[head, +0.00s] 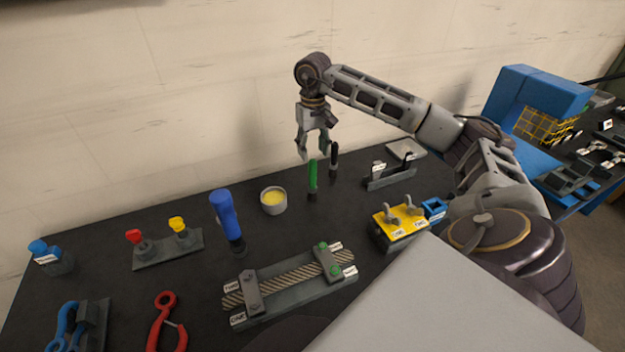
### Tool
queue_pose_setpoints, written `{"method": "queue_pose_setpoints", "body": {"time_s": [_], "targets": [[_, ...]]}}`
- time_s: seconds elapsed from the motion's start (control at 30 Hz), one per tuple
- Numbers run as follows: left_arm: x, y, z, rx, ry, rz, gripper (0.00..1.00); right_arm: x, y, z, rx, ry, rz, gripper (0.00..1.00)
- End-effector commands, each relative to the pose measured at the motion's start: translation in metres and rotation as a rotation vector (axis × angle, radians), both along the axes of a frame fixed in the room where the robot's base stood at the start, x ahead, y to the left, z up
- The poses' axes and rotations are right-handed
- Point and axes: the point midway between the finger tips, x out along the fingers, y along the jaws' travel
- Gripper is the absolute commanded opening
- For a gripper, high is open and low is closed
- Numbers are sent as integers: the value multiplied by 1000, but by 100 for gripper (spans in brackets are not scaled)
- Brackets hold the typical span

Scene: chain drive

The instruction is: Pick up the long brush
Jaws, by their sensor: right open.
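My right gripper (314,148) is open and empty, pointing down near the back of the dark table. Its fingers are just above a slim upright tool with a green handle and a dark lower end (312,178). A similar slim tool with a black handle (334,160) stands just to the right of it. A thicker upright blue-handled tool (224,210) with a dark lower end stands farther left. I cannot tell for sure which of these is the long brush. My left gripper is not in view.
A cup of yellow material (273,208) stands left of the green-handled tool. A rope fixture (290,280) lies in front, a yellow block (399,216) to the right. A grey holder (391,179) is at the back right. Red pliers (168,322) lie front left.

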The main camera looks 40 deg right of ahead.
Motion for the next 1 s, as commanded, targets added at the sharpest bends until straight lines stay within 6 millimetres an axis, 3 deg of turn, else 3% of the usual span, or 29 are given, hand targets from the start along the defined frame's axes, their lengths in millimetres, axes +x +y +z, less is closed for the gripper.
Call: {"method": "queue_pose_setpoints", "body": {"time_s": [0.4,1.0], "targets": [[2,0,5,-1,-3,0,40,0,0,-45,0,1,0,49],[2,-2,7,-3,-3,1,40,0,1,-55,1,1,0,49]]}}
